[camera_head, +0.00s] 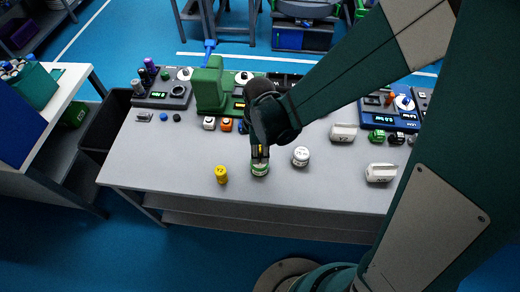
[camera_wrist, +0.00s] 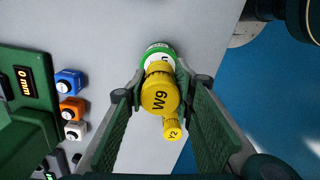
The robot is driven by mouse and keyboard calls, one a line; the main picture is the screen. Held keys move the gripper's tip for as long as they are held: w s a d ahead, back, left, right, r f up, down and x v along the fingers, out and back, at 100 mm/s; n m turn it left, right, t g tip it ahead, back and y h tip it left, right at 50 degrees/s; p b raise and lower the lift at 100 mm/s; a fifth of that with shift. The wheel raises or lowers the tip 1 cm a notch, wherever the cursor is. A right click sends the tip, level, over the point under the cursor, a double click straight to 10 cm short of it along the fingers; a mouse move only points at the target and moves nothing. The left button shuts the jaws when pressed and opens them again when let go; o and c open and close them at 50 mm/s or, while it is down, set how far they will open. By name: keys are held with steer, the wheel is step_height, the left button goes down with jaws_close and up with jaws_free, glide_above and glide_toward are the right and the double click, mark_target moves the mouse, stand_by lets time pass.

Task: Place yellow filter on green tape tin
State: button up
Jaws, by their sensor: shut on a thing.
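The yellow filter (camera_wrist: 160,96), marked W9, is between my gripper's fingers (camera_wrist: 161,90) in the wrist view, and my gripper is shut on it. The green tape tin (camera_wrist: 154,49), green with a white label, shows just behind the filter, partly covered by it. In the head view the tin (camera_head: 260,170) stands upright on the table, directly below my gripper (camera_head: 260,152). Only a little yellow shows between the fingers there. I cannot tell whether the filter touches the tin.
A yellow Y2 piece (camera_head: 221,174) stands left of the tin, and a white tin (camera_head: 301,156) stands to its right. A green machine (camera_head: 208,86) and small coloured blocks stand behind. White handled blocks (camera_head: 381,172) sit further right.

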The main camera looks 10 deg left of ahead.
steer(key=shift+f, duration=1.2)
steer(key=shift+f, duration=0.1)
steer(key=o, duration=0.9)
steer(key=shift+r+p, duration=0.55)
steer(key=shift+r, duration=5.6)
